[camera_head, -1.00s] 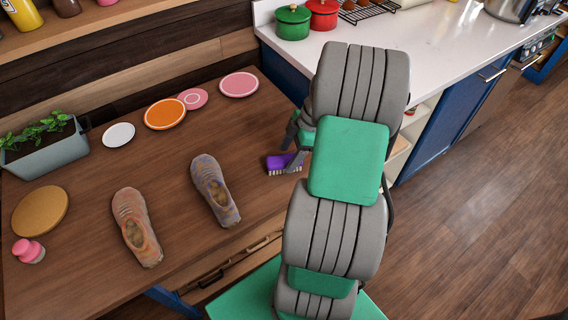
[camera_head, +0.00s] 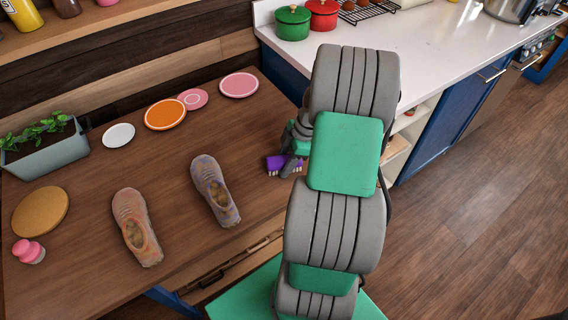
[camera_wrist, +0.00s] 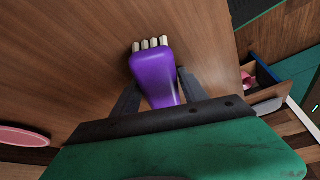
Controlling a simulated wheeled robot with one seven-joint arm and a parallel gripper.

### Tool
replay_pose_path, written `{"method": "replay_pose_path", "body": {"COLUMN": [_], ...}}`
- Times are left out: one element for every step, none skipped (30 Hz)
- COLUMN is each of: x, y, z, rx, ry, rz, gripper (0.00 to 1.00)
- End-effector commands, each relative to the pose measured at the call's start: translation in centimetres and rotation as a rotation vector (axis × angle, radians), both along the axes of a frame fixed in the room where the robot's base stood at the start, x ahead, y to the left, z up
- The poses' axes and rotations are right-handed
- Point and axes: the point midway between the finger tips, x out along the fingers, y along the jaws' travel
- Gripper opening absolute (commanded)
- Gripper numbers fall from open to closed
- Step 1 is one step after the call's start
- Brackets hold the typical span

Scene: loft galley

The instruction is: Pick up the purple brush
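The purple brush (camera_head: 273,164) lies on the wooden table near its right side, partly hidden by my gripper and arm in the head view. In the wrist view the brush (camera_wrist: 153,70) shows its purple body and a row of pale bristles at the far end. My gripper (camera_wrist: 160,85) is over it, with one dark finger on each side of the purple body. The fingers look spread, and I cannot tell whether either touches the brush. In the head view my gripper (camera_head: 292,160) is mostly hidden behind my arm.
Two worn shoes (camera_head: 213,190) (camera_head: 135,227) lie left of the brush. Several plates, including an orange one (camera_head: 165,114), line the table's back. A planter (camera_head: 45,155) stands far left. A white counter (camera_head: 440,60) with pots is at the right.

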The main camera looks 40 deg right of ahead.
Motion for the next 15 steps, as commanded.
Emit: {"method": "replay_pose_path", "body": {"x": [0.0, 0.0, 0.0, 0.0, 0.0, 0.0, 0.0, 0.0, -0.01, -0.01, -0.01, -0.01, -0.01, -0.01, -0.01], "y": [0.0, 0.0, 0.0, 0.0, 0.0, -0.01, -0.01, -0.01, -0.01, -0.01, -0.01, -0.01, -0.01, -0.01, -0.01], "z": [0.0, 0.0, 0.0, 0.0, 0.0, 0.0, 0.0, 0.0, 0.01, 0.01, 0.01, 0.01, 0.01, 0.01, 0.01], "rx": [0.0, 0.0, 0.0, 0.0, 0.0, 0.0, 0.0, 0.0, 0.0, 0.0, 0.0, 0.0, 0.0, 0.0, 0.0], "ry": [0.0, 0.0, 0.0, 0.0, 0.0, 0.0, 0.0, 0.0, 0.0, 0.0, 0.0, 0.0, 0.0, 0.0, 0.0], "rz": [0.0, 0.0, 0.0, 0.0, 0.0, 0.0, 0.0, 0.0, 0.0, 0.0, 0.0, 0.0, 0.0, 0.0, 0.0], "gripper": [0.46, 0.44, 0.4, 0.38, 0.36, 0.32, 0.3, 0.27, 0.24, 0.22, 0.19, 0.16, 0.13, 0.11, 0.08]}}
